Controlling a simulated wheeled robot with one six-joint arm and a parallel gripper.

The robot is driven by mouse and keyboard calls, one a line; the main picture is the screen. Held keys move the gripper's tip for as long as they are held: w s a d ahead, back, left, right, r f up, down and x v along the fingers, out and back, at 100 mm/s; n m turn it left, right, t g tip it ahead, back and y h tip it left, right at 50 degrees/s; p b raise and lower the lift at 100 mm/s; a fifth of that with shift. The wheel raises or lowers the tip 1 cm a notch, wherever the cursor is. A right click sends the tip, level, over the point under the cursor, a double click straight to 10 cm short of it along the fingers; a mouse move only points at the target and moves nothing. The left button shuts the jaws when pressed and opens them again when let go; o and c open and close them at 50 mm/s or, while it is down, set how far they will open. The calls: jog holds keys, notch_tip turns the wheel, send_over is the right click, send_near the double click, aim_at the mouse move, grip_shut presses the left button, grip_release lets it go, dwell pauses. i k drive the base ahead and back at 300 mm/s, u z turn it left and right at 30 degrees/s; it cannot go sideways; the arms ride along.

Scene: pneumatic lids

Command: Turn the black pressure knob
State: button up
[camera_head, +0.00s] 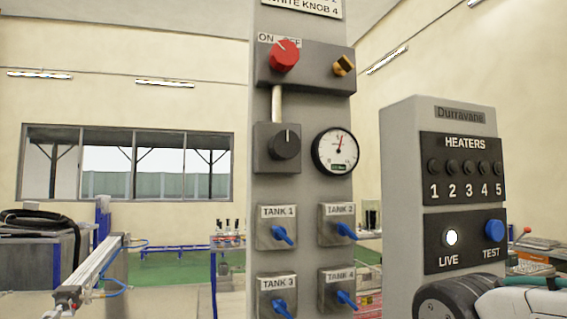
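The black pressure knob (285,145) sits on a dark grey box on the tall grey panel (302,189), left of centre. A light pointer line on it stands about straight up. A round white gauge (335,151) is just to its right, with a red needle pointing up and slightly right. A pale pipe (277,104) runs from the black knob's box up to the box with the red knob. My gripper is not in view. A white and black arm part, which looks like mine, shows at the lower right, apart from the knob.
Below are blue TANK valve handles (282,236). A grey HEATERS cabinet (402,180) stands to the right, with a lit LIVE lamp and a blue TEST button (494,230).

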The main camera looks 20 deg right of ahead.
aim_at(286, 144)
jog(key=z, duration=0.3)
jog(key=k, duration=1.4)
jog(key=u, duration=0.85)
jog(key=i, duration=0.55)
